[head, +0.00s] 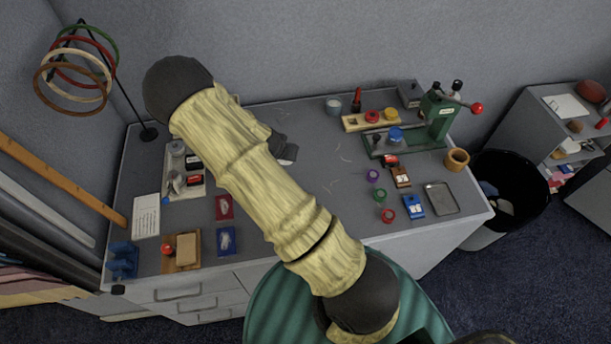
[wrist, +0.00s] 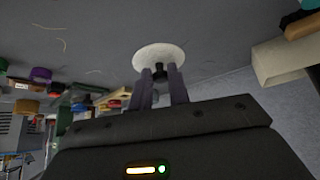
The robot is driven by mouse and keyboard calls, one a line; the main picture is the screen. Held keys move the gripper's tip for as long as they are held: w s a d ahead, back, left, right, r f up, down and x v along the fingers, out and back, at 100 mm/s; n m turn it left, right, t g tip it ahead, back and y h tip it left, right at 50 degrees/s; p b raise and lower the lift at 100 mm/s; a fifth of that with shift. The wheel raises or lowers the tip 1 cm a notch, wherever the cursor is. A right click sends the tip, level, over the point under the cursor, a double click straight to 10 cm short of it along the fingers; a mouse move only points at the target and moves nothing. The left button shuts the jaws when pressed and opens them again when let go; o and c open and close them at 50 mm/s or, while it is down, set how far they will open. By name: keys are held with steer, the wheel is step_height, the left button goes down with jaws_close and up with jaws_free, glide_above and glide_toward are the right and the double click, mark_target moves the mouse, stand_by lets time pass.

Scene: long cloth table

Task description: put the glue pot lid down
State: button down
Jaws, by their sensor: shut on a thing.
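The glue pot lid (wrist: 158,53) is a pale round disc with a small black knob (wrist: 159,69), in the upper middle of the wrist view. My gripper (wrist: 161,74) is shut on the knob, one finger on each side. The pale disc is close to the grey tabletop; I cannot tell whether it touches. In the head view my arm covers most of the gripper, and only a dark part (head: 285,145) shows beside the sleeve. A small grey pot with a pale top (head: 333,105) stands at the back of the table; it may be the glue pot.
A tray with red and yellow pieces (head: 372,120) and a green press (head: 437,117) stand at the back right. A partitioned box (head: 184,172) is on the left. A ring stand (head: 149,133) is behind it. The tabletop (head: 318,168) is bare right of my arm.

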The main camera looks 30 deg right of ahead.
steer(key=d+m+g+b, duration=0.1)
steer(key=m+b, duration=0.1)
steer(key=w+d+m+g+h+b, duration=0.1)
steer(key=d+m+b, duration=0.1)
steer(key=m+b, duration=0.1)
steer(key=d+m+g+h+b, duration=0.1)
steer(key=m+b, duration=0.1)
steer(key=shift+w+d+f+g+b, duration=0.1)
steer(key=shift+w+d+g+b, duration=0.1)
steer(key=shift+g+b, duration=0.15)
steer(key=r+m+g+b, duration=0.1)
steer(key=m, duration=0.1)
steer(key=s+d+r+m+g+b, duration=0.1)
steer(key=m+b, duration=0.1)
steer(key=r+m+g+b, duration=0.1)
steer(key=shift+s+d+m+b, duration=0.2)
steer(key=shift+d+m+b, duration=0.1)
steer(key=shift+m, duration=0.1)
steer(key=shift+f, duration=3.1)
steer(key=shift+a+f+p, duration=0.1)
steer(key=shift+f+p, duration=0.2)
steer(key=shift+f, duration=1.6)
steer(key=shift+f, duration=0.1)
